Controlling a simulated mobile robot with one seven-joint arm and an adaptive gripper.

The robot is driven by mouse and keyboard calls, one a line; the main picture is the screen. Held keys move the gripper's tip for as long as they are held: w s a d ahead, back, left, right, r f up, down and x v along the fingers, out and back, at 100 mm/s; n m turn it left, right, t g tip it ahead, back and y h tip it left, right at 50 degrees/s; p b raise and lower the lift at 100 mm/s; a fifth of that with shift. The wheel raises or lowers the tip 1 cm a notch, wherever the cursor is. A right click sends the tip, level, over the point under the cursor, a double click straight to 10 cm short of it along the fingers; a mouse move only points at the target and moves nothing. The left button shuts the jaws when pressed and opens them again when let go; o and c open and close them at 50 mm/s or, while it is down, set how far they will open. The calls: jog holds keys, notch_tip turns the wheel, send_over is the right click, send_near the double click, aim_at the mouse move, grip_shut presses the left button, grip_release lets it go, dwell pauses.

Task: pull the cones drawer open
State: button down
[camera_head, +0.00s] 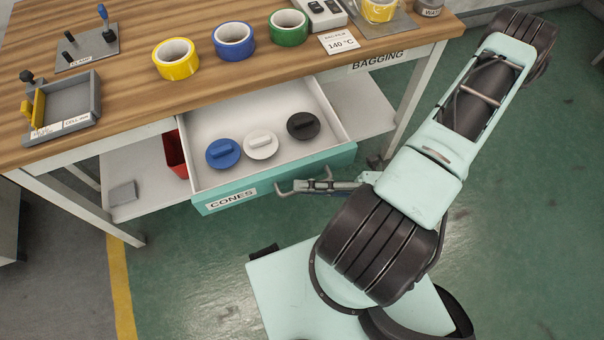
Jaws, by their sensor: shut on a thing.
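The cones drawer (330,163) has a teal front with a white CONES label and stands pulled out from under the wooden bench. Its white inside is in plain view, with a blue cone piece (223,153), a white one (261,144) and a black one (303,125) lying in it. My gripper (283,189) is at the middle of the drawer front, reaching in from the right. It is shut on the drawer's handle; the handle itself is mostly hidden by the fingers.
The bench top (125,110) holds yellow (176,71), blue (234,52) and green (289,38) tape rolls, a grey cell tray (70,124) and a clamp plate (88,50). A red bin (176,153) stands left of the drawer. Green floor (190,270) lies clear in front.

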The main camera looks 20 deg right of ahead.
jog(key=shift+s, duration=0.2)
jog(key=c, duration=2)
grip_release()
jog(key=shift+c, duration=0.2)
jog(key=shift+d, duration=0.1)
jog(key=v, duration=1.2)
